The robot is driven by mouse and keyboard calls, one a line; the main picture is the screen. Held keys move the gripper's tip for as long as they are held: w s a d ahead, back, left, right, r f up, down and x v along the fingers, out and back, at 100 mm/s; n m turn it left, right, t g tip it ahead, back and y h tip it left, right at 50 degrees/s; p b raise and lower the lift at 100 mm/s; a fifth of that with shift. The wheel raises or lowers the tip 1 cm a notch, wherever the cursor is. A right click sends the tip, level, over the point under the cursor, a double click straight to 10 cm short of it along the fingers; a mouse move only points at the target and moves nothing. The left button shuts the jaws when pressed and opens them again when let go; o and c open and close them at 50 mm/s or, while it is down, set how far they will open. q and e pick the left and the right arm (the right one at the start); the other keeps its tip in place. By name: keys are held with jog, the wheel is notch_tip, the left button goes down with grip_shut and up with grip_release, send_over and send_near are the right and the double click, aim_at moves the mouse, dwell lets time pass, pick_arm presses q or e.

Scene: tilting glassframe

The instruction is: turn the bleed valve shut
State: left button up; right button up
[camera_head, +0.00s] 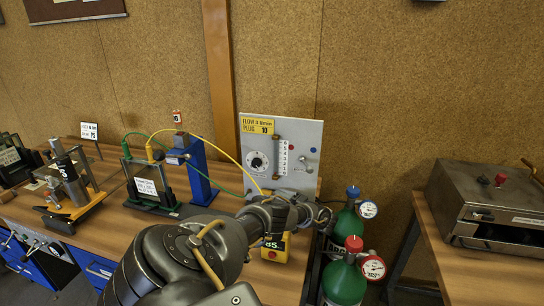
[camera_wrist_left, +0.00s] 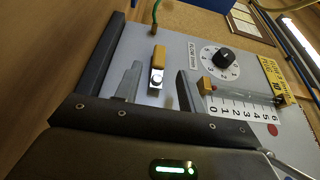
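The grey flow panel (camera_head: 310,132) stands upright on the bench, with a round black dial (camera_head: 258,161) and a numbered flow scale (camera_head: 282,158). A small metal fitting with a yellow handle (camera_wrist_left: 157,56), perhaps the bleed valve, is on the panel below the dial. My left gripper (camera_wrist_left: 157,88) is open at the panel's lower part. In the left wrist view its fingers lie on either side of the fitting; contact cannot be told. In the head view my left gripper (camera_head: 284,207) hides part of the lower panel. My right gripper is not in view.
A metal lever (camera_head: 302,161) is right of the scale. A yellow box (camera_head: 271,252) is close below my wrist. Green cylinders with gauges (camera_head: 345,280) stand to the right. Bare bench (camera_head: 110,215) shows further left.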

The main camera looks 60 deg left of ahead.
pick_arm(q)
jog(key=v, duration=0.5)
jog(key=shift+b, duration=0.35)
